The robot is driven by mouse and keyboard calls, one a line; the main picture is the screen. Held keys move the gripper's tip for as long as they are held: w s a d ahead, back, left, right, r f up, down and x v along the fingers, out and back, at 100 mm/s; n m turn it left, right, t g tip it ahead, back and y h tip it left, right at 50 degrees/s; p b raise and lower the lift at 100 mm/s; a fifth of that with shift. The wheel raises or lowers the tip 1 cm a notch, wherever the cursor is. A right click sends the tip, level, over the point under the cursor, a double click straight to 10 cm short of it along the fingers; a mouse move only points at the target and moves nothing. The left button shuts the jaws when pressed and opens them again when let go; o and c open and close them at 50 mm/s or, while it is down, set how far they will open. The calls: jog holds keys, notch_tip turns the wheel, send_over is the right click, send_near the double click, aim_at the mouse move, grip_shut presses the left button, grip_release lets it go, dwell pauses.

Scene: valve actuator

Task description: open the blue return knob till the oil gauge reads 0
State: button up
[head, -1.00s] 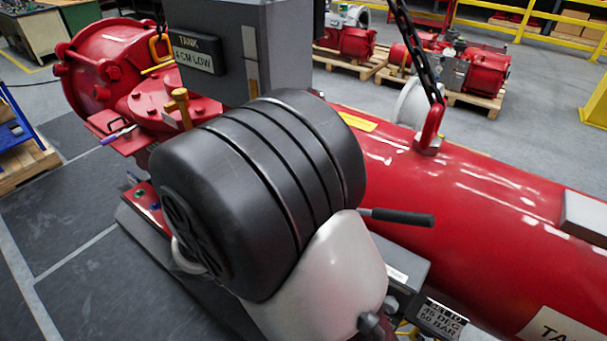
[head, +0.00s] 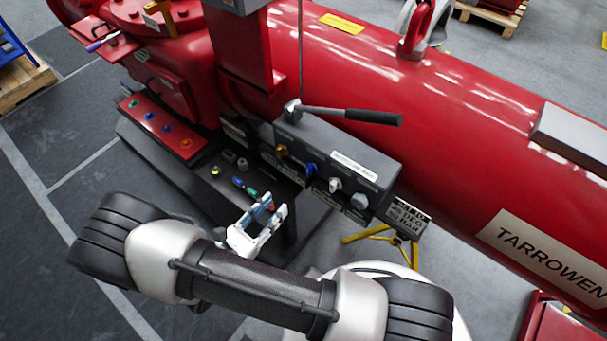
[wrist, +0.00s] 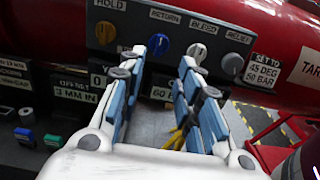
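The blue return knob (head: 311,170) is on the front of a dark grey control block (head: 335,148), between a yellow knob (head: 281,150) and a white knob (head: 335,185). In the wrist view the blue knob (wrist: 158,45) is under a label reading RETURN, just past the left fingertip. My gripper (head: 269,207) is open and empty, in front of and below the knob row. It also shows in the wrist view (wrist: 165,62), with blue pads on both fingers and a gap between fingers and knobs. I cannot make out an oil gauge in either view now.
A hand lever (head: 370,117) sticks out above the block. A plate (head: 408,215) at the block's right reads 45 DEG, 50 BAR. A grey knob (wrist: 232,65) is at the row's right end. A red button panel (head: 160,127) stands left. The red cylinder (head: 440,120) lies behind.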

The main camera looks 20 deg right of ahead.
aim_at(307, 172)
jog(key=b+x, duration=0.1)
jog(key=x, duration=1.2)
jog(key=shift+w+d, duration=0.15)
jog(key=shift+d, duration=0.1)
jog(key=shift+c, duration=0.2)
grip_shut()
